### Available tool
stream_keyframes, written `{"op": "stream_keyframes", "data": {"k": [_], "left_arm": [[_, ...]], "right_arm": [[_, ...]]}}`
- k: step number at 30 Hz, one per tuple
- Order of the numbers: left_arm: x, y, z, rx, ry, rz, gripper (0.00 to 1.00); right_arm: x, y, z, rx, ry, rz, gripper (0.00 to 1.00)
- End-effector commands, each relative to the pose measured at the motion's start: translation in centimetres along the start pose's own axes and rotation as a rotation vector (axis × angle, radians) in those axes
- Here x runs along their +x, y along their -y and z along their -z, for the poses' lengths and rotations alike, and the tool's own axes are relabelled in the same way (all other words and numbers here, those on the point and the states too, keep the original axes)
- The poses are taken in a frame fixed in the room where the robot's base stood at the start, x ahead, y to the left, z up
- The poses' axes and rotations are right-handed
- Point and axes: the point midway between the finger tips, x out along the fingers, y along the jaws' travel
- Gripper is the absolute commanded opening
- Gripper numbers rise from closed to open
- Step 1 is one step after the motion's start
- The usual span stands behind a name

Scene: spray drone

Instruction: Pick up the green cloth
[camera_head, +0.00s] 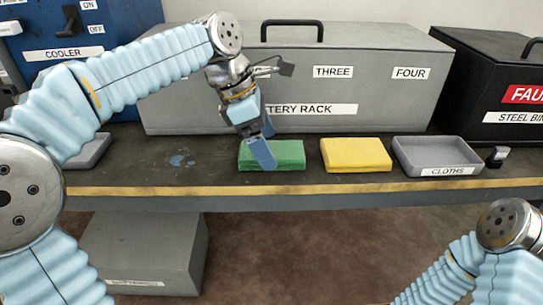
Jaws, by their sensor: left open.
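The green cloth (288,155) lies folded flat on the dark bench top, in front of the grey battery rack. My left gripper (267,148) reaches down over the left part of the cloth from above. Its fingers are apart, one in front of the cloth's near side and the other toward its far side. The fingers hide part of the cloth. Whether they touch it I cannot tell. My right arm shows at the lower right, but its gripper is out of view.
A yellow cloth (356,155) lies just right of the green one. A grey tray labelled CLOTHS (447,170) is further right. The battery rack (390,100) stands close behind. The bench (210,190) has a yellow front edge. A black steel bin (480,110) stands at right.

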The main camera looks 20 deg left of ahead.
Motion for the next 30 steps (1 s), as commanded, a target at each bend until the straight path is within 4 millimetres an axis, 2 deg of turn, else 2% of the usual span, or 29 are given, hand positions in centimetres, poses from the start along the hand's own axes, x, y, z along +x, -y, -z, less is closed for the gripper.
{"op": "stream_keyframes", "data": {"k": [3, 11, 21, 23, 30], "left_arm": [[1.33, 0.04, 0.00, 0.001, 0.000, 0.001, 1.00], [1.51, 0.00, -0.04, 0.000, 0.001, -0.001, 0.98], [1.49, 0.01, -0.03, 0.000, 0.001, -0.001, 0.46], [1.49, 0.01, -0.04, 0.000, 0.001, -0.001, 0.40], [1.28, 0.00, -0.13, 0.000, 0.001, -0.001, 0.40]], "right_arm": [[0.25, -0.11, 0.00, 0.001, 0.000, 0.000, 0.43], [0.22, -0.10, 0.00, 0.000, 0.000, 0.000, 0.43], [0.22, -0.10, 0.00, 0.000, 0.000, 0.000, 0.43], [0.22, -0.10, 0.00, 0.001, 0.000, 0.000, 0.43], [0.15, -0.07, 0.01, 0.000, 0.000, 0.000, 0.43]]}}
